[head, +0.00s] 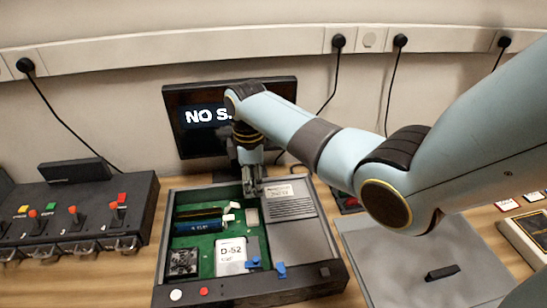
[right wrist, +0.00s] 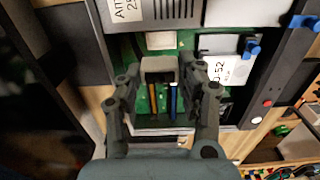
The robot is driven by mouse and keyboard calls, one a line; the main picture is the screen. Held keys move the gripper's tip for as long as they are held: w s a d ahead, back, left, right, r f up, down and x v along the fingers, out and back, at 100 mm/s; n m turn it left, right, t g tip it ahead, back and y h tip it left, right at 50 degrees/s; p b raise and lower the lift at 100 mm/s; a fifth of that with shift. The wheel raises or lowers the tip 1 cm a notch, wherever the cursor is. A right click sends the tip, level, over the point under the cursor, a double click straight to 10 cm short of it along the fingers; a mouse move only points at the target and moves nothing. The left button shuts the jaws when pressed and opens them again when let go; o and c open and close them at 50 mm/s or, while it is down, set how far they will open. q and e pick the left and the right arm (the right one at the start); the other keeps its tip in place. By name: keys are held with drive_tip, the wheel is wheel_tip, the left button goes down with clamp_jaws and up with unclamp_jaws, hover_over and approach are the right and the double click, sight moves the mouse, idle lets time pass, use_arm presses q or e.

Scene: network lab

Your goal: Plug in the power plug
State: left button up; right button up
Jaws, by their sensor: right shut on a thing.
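An open dark device case (head: 330,250) stands on the wooden bench, with a green board inside. My right gripper (head: 253,192) reaches down from above into its upper part. In the right wrist view the gripper (right wrist: 171,72) is shut on a small grey-beige block (right wrist: 160,64), which looks like a plug, above the green board. A pale block-shaped part (right wrist: 161,40) lies just beyond the held piece; it also shows in the head view (head: 252,215). I cannot tell whether the held piece touches anything below. My left gripper is not in view.
A monitor (head: 185,95) showing "NO S." stands behind the case. A black switch box (head: 130,215) stands at left, a grey mat (head: 440,245) with a small black block (head: 442,272) lies at right. Black cords hang from the wall outlets (head: 338,40).

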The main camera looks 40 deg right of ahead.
drive_tip(key=shift+w+a, duration=0.15)
drive_tip(key=shift+a, duration=0.2)
drive_tip(key=shift+f, duration=0.15)
drive_tip(key=shift+f+b, duration=0.4)
wheel_tip(320, 180, down, 5)
drive_tip(key=b, duration=0.5)
drive_tip(key=shift+r, duration=0.15)
drive_tip(key=shift+f+b, duration=0.85)
drive_tip(key=shift+f, duration=0.4)
use_arm(q)
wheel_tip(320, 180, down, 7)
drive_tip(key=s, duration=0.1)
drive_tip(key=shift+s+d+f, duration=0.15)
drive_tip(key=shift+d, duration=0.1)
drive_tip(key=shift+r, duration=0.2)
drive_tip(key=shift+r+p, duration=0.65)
drive_tip(key=shift+p, duration=0.2)
use_arm(e)
drive_tip(key=shift+r, duration=0.1)
drive_tip(key=shift+f, duration=0.35)
